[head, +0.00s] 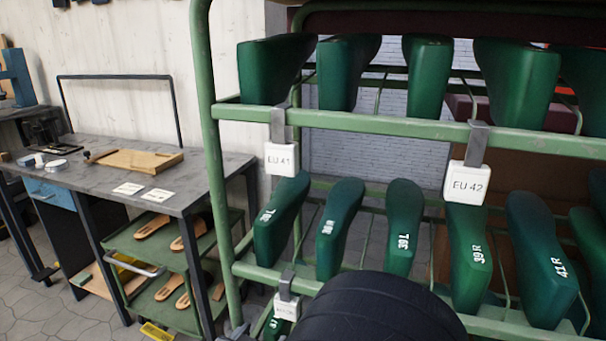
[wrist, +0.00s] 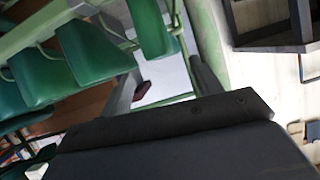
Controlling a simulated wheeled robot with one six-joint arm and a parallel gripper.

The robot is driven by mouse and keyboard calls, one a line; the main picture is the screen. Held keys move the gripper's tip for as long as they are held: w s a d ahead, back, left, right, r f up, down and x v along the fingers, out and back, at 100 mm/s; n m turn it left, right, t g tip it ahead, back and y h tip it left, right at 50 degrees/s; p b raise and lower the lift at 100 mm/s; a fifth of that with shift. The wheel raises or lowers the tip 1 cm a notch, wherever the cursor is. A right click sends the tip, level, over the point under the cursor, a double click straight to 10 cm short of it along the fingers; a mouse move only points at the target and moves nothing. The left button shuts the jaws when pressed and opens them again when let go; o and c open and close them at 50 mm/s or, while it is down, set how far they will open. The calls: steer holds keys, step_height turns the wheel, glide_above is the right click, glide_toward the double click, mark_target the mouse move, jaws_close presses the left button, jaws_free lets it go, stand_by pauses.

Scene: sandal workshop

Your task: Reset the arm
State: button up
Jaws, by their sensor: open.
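My gripper (wrist: 163,70) shows in the wrist view with its two grey fingers apart and nothing between them. Past the gap are a green rack bar and a pale background. The wrist view is strongly tilted, with green shoe lasts (wrist: 88,58) beyond the fingers to the upper left. In the head view a dark rounded part of my arm rises at the bottom centre, in front of the rack's lower shelf. The gripper's fingers do not show in the head view.
A green rack (head: 205,100) fills the right side, with two rows of green lasts (head: 403,225) and white tags "EU 41" (head: 282,159) and "EU 42" (head: 465,186). A grey workbench (head: 90,160) stands left, bearing a wooden board (head: 135,160).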

mark_target(272, 327)
steer(key=p+v, duration=0.2)
steer(key=v, duration=0.3)
steer(key=b+x, duration=0.5)
steer(key=x, duration=0.6)
steer(key=shift+s+d+f, duration=0.1)
steer(key=shift+s+f, duration=0.05)
steer(key=shift+f, duration=0.05)
step_height(272, 327, up, 4)
steer(key=shift+p, duration=0.9)
steer(key=s+a+p, duration=0.4)
steer(key=s+p, duration=0.1)
steer(key=s, duration=0.7)
steer(key=shift+a+f, duration=0.15)
steer(key=shift+f, duration=0.35)
steer(key=shift+r, duration=0.1)
